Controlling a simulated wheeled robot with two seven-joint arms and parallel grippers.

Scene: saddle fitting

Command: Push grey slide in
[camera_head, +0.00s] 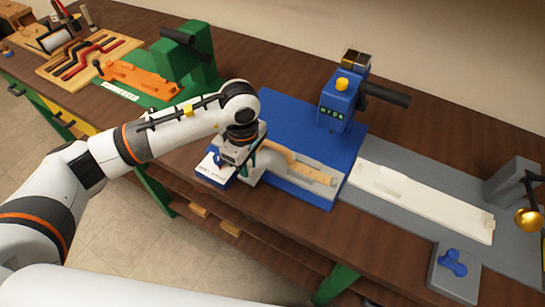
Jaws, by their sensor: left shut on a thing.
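The grey slide (300,188) lies along the front of the blue press base (308,128). A tan wooden piece (315,175) rests on it, reaching back toward my left gripper. My left gripper (236,166) points down at the slide's left end, by the front left of the base. It is shut on the slide's end, but its fingertips and the exact hold are mostly hidden by the gripper body. The blue press head (340,100) with a black lever (384,95) stands behind the slide. My right gripper is not in view.
A small blue-and-white plate (214,169) sits just left of my gripper. A long white strip (420,200) lies on a grey mat to the right. A grey block with a blue knob (453,263) is front right. A green fixture with an orange part (140,78) stands back left.

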